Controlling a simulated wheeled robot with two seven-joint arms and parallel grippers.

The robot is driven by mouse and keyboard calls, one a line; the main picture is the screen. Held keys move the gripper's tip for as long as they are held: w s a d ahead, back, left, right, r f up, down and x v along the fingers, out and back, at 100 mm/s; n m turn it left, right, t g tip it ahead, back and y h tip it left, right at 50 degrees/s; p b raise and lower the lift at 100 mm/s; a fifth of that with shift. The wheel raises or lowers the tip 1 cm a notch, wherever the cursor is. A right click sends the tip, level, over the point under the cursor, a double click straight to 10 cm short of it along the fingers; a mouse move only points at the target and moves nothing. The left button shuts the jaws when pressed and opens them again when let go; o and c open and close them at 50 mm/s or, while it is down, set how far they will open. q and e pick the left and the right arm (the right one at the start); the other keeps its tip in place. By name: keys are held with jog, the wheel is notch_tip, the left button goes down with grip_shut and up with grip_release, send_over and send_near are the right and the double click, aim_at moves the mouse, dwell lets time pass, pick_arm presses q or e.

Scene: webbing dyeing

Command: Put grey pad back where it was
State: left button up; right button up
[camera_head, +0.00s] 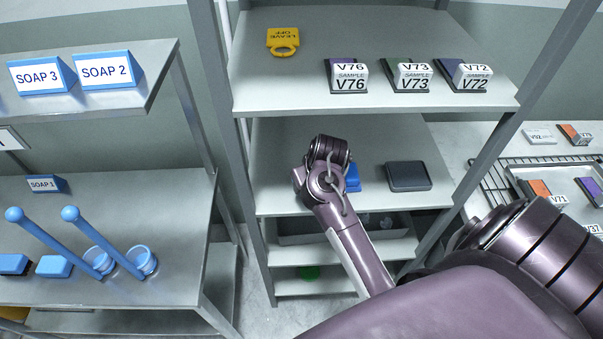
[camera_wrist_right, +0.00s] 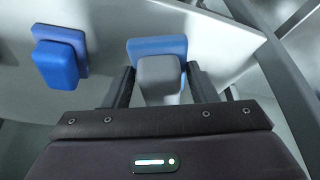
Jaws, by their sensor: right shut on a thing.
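The grey pad (camera_wrist_right: 160,82) is between the two fingers of my right gripper (camera_wrist_right: 160,69), which is shut on it. A flat blue piece (camera_wrist_right: 158,45) shows just beyond the pad; I cannot tell whether they touch. A blue block on a blue base (camera_wrist_right: 58,62) stands to the left on the pale surface. In the head view my right arm reaches over the middle shelf (camera_head: 285,150); its wrist hides the gripper and the pad. My left gripper is not in view.
A blue item (camera_head: 352,178) shows beside my wrist, and a dark grey tray-like block (camera_head: 408,176) lies right of it. The upper shelf (camera_head: 440,40) holds sample blocks and a yellow tag (camera_head: 283,40). Shelf posts stand on both sides.

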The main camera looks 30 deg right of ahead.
jog(key=w, duration=0.4)
jog(key=shift+w+d, duration=0.3)
jog(key=shift+w, duration=0.1)
jog(key=shift+f+p, duration=0.55)
jog(key=shift+f, duration=1.2)
jog(key=o, duration=0.9)
jog(key=v, duration=0.6)
jog(key=shift+d+r, duration=0.1)
jog(key=shift+r, duration=0.1)
jog(key=shift+s+r, duration=0.2)
jog(key=shift+r, duration=0.25)
